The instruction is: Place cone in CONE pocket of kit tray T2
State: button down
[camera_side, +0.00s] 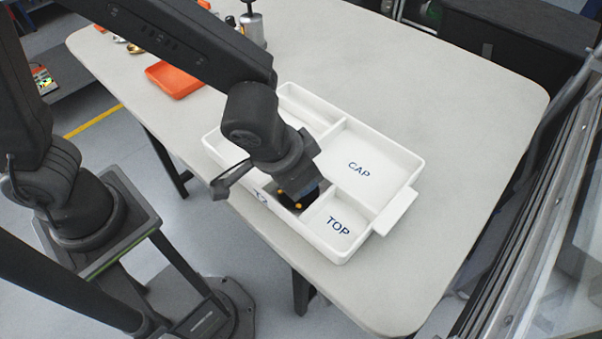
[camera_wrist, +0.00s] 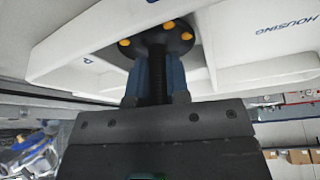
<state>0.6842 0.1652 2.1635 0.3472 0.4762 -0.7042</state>
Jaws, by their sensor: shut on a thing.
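The white kit tray (camera_side: 400,203) lies on the table, with compartments lettered CAP and TOP. In the wrist view the tray (camera_wrist: 260,75) shows a HOUSING label and part of another letter. My gripper (camera_wrist: 157,68) has blue fingers shut on the ribbed stem of a black part, which I take as the cone (camera_wrist: 155,40). It has a round flange with orange dots. In the side view my gripper (camera_side: 297,188) points down over the tray's front, left of TOP. The pocket beneath is mostly hidden, with its label partly covered. I cannot tell whether the part touches the pocket floor.
An orange tray (camera_side: 173,80) stands at the back left, with small metal parts near it. A grey metal cylinder (camera_side: 251,27) stands behind the kit tray. The table (camera_side: 450,150) is clear right of the kit tray.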

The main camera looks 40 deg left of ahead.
jog(key=shift+f, duration=0.1)
jog(key=c, duration=1.5)
grip_release()
jog(key=shift+c, duration=0.2)
jog(key=o, duration=0.4)
jog(key=shift+o, duration=0.2)
jog(key=v, duration=1.2)
jog(key=s+a+r+n, duration=0.1)
jog(key=s+a, duration=0.1)
jog(key=a, duration=0.7)
jog(key=s+a+r+n+t+y, duration=0.1)
jog(key=a+n, duration=0.1)
jog(key=a, duration=0.8)
jog(key=shift+s+a, duration=0.25)
jog(key=shift+s, duration=0.1)
jog(key=shift+r, duration=0.1)
